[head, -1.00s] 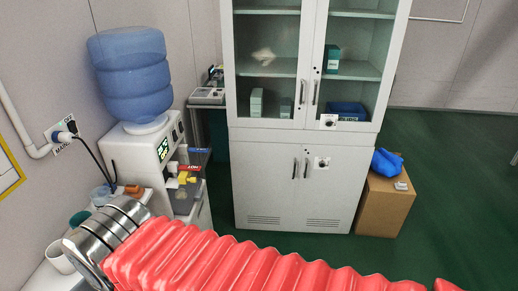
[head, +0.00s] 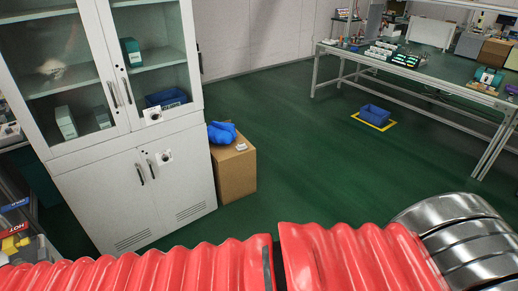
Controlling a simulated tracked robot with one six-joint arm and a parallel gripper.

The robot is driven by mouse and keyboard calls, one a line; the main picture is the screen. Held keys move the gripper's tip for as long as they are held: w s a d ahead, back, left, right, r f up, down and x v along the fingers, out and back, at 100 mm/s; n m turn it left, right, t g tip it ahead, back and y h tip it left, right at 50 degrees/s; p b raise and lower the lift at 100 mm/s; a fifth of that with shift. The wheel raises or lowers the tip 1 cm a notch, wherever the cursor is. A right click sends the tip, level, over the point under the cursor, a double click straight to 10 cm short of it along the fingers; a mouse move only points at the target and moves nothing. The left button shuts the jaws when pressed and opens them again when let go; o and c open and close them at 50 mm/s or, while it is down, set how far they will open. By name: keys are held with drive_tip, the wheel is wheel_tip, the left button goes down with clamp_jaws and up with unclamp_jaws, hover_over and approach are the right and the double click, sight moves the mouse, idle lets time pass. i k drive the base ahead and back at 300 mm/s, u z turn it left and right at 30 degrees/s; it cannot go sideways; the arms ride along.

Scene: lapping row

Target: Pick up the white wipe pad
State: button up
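I cannot make out the white wipe pad for certain. A small pale item (head: 241,147) lies on top of a brown cardboard box (head: 236,178), next to a crumpled blue thing (head: 222,132). It is too small to tell what it is. My arm, in its red ribbed sleeve, crosses the bottom of the head view. My gripper is not in view.
A white cabinet (head: 135,190) with glass upper doors stands left of the box. A long workbench (head: 420,68) with several items stands at the back right. A blue bin (head: 374,115) sits on the floor inside a yellow outline. The green floor between is clear.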

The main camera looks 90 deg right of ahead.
sight(242, 147)
drive_tip(key=z, duration=3.8)
drive_tip(key=i, duration=0.6)
drive_tip(key=u, duration=0.05)
